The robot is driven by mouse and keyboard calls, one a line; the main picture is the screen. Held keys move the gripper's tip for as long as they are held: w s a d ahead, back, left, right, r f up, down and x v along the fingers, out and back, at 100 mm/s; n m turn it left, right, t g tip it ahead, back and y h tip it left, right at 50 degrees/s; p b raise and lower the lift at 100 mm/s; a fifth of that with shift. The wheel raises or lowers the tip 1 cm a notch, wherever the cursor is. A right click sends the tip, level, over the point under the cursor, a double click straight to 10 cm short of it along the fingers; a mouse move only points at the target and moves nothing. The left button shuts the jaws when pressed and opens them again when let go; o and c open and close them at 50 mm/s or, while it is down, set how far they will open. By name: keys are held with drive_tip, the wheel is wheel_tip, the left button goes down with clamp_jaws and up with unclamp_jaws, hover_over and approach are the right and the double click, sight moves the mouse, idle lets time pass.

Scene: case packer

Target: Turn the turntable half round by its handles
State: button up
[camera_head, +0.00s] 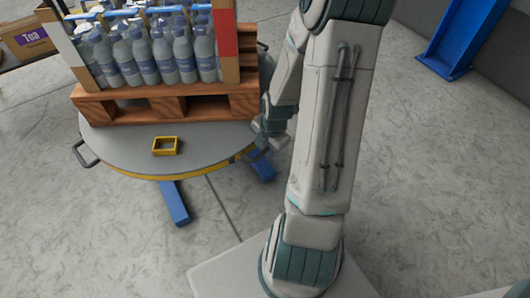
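The turntable (120,150) is a round grey disc with a yellow rim, standing on blue feet. One dark handle (83,155) sticks out from its left rim. Another handle (258,155) is at the front right rim, just below my gripper (262,138). My gripper points down at that rim, close to the handle. The view is too small to tell whether its fingers touch or surround the handle, or whether they are open. Part of another handle (263,46) shows at the back right, partly behind my arm.
A wooden pallet (160,107) on the turntable carries many bottles (165,60) between corner boards. A small yellow frame (165,146) lies on the bare front of the disc. A box marked Tea (28,38) is at the left, a blue post (455,40) at the upper right. Floor in front is clear.

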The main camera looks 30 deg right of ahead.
drive_tip(key=shift+w+f, duration=0.15)
drive_tip(key=shift+f, duration=0.55)
clamp_jaws()
